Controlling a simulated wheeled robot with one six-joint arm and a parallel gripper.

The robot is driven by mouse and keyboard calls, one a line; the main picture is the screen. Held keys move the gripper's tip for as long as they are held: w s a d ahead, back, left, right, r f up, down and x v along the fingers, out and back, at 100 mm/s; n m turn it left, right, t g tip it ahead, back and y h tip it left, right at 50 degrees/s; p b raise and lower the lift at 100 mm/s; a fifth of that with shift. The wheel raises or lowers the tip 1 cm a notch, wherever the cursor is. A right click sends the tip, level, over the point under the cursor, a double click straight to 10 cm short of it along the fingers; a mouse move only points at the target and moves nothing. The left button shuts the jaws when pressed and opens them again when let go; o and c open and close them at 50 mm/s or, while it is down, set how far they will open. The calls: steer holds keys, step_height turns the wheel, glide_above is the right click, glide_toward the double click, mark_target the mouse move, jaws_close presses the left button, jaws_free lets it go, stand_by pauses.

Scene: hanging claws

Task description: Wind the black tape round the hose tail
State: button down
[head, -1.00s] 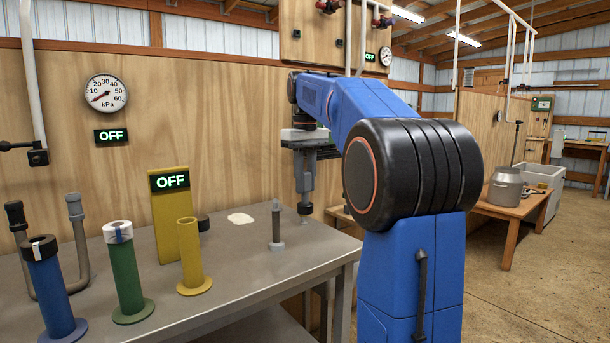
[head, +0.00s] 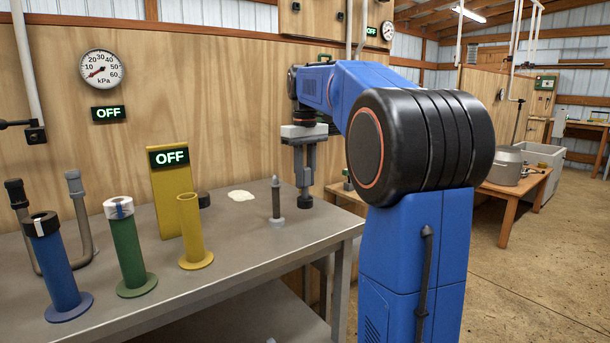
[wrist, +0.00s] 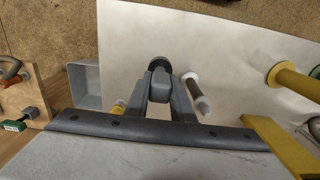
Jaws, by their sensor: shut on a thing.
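My gripper (head: 304,192) is shut on a dark round piece (wrist: 159,64) just below its fingertips, low over the right end of the table. I cannot tell whether the piece touches the table. A thin grey upright peg (head: 277,202) with a pale ring at its foot stands just left of my gripper, apart from it; it also shows in the wrist view (wrist: 197,93). A black roll with a white patch (head: 42,224) sits on top of the blue post (head: 58,272). I cannot tell for sure which part is the hose tail.
A green post (head: 129,250) carries a white roll (head: 118,207); a yellow post (head: 190,225) is bare. Behind stand a yellow panel reading OFF (head: 167,200), a dark roll (head: 204,200) and a U-shaped grey pipe (head: 80,215). A pale patch (head: 241,196) lies on the table (head: 235,260).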

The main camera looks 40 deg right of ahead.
stand_by(0.3)
steer(key=shift+w+a, duration=0.35)
steer(key=shift+a, duration=0.55)
steer(key=shift+w+a, duration=0.3)
steer(key=shift+a, duration=0.6)
steer(key=shift+w+a, duration=0.2)
steer(key=shift+a, duration=0.3)
stand_by(0.4)
steer(key=shift+d, duration=0.15)
steer(key=shift+s+d, duration=0.35)
steer(key=shift+d, duration=0.45)
steer(key=shift+s+d, duration=0.3)
steer(key=shift+d, duration=0.5)
steer(key=shift+w, duration=0.15)
